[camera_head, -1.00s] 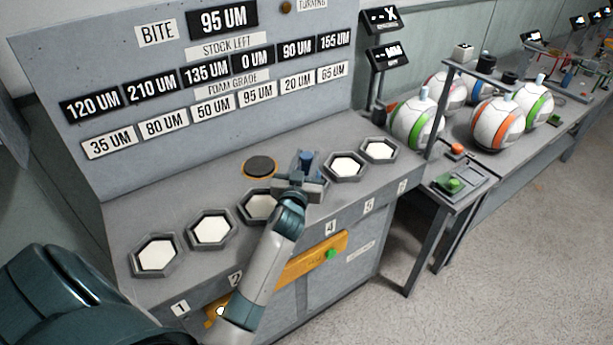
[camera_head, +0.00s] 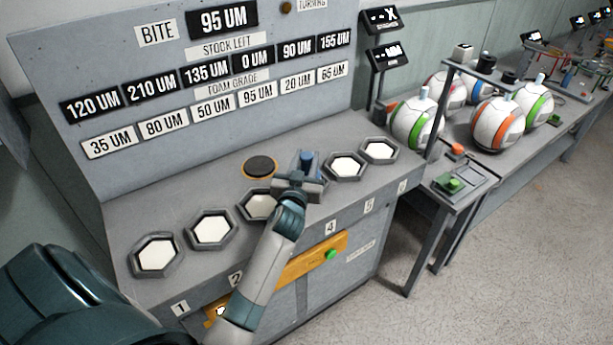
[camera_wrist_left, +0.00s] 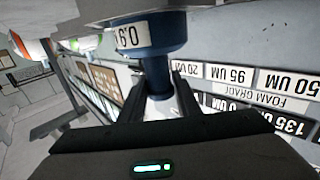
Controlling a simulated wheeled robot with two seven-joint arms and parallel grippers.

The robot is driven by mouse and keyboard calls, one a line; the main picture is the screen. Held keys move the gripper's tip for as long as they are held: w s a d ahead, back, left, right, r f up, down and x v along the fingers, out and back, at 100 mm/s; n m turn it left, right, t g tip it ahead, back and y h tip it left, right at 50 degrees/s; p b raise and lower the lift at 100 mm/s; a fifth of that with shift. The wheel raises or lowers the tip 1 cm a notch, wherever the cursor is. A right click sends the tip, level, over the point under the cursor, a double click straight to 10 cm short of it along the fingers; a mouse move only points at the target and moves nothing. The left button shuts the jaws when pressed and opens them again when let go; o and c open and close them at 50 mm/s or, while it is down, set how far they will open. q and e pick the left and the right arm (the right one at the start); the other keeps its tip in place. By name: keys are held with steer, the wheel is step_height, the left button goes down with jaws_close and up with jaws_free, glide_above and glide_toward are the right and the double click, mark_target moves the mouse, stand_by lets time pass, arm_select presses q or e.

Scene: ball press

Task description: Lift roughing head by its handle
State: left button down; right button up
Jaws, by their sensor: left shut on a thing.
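The roughing head (camera_wrist_left: 150,38) is a dark blue part with a wide round body marked with a white label and a narrower stem. In the left wrist view my left gripper (camera_wrist_left: 158,98) has its two fingers closed around the stem. In the head view the blue head (camera_head: 307,162) shows at my left gripper (camera_head: 304,178), over the bench near position 4. The gripper and wrist hide the bench pad beneath it. I cannot tell whether the head touches the bench. My right gripper is not in view.
Hexagonal white pads (camera_head: 155,256) line the sloped bench, with a dark round disc (camera_head: 260,166) behind them. A sign panel (camera_head: 190,80) rises at the back. To the right, a table holds several striped balls (camera_head: 497,123) and a green button (camera_head: 453,184).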

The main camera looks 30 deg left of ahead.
arm_select(q)
steer(key=shift+r, duration=0.15)
steer(key=shift+w+r, duration=0.1)
steer(key=shift+r, duration=0.7)
steer(key=r, duration=0.1)
steer(key=r+b, duration=0.1)
steer(key=shift+d+r, duration=0.3)
steer(key=shift+r, duration=0.05)
steer(key=w+d+r+b, duration=0.1)
steer(key=d+r+b, duration=0.2)
steer(key=d+r, duration=0.3)
steer(key=shift+w+d+r, duration=0.35)
steer(key=shift+d, duration=2.1)
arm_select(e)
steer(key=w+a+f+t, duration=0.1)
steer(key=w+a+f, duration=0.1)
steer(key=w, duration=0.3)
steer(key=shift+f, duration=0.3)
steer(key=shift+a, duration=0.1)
